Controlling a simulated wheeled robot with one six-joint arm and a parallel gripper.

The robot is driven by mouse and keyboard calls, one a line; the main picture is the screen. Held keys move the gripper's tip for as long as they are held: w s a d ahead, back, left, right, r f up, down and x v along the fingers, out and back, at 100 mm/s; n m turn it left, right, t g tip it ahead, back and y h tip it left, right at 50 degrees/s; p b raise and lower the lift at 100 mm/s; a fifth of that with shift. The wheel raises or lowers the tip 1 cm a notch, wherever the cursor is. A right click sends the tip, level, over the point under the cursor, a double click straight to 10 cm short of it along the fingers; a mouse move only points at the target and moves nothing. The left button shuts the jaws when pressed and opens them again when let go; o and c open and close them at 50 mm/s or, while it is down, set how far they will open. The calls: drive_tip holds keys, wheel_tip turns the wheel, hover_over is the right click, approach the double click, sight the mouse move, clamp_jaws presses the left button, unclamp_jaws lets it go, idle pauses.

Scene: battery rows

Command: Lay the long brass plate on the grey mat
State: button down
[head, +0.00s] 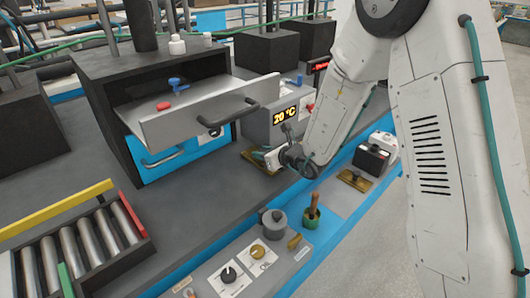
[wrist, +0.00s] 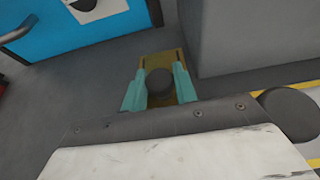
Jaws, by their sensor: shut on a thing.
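A brass plate (wrist: 160,62) with a round dark knob (wrist: 159,82) lies on the dark bench top in the wrist view. My gripper (wrist: 159,92) has its two teal fingers shut on the knob, one on each side. In the head view my gripper (head: 272,160) is low over the bench, in front of the grey box, and hides part of this plate (head: 250,155). A second brass plate (head: 354,181) with a dark knob lies on the lower ledge at the right. I cannot pick out the grey mat with certainty.
An open drawer (head: 200,115) juts out left of my gripper. A grey box (head: 272,130) reading 20 °C stands close behind it. A control panel (head: 215,275), a grey pot (head: 273,222) and a green cup (head: 311,217) stand in front. A roller rack (head: 75,245) is at left.

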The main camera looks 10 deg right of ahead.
drive_tip(key=shift+f, duration=0.15)
drive_tip(key=c, duration=1.1)
unclamp_jaws()
drive_tip(key=shift+d, duration=0.1)
drive_tip(key=shift+r, duration=0.2)
drive_tip(key=shift+s+d+r, duration=0.15)
drive_tip(key=shift+s+d, duration=0.05)
drive_tip(key=shift+s, duration=0.05)
drive_tip(key=v, duration=1.1)
drive_tip(key=shift+s, duration=0.1)
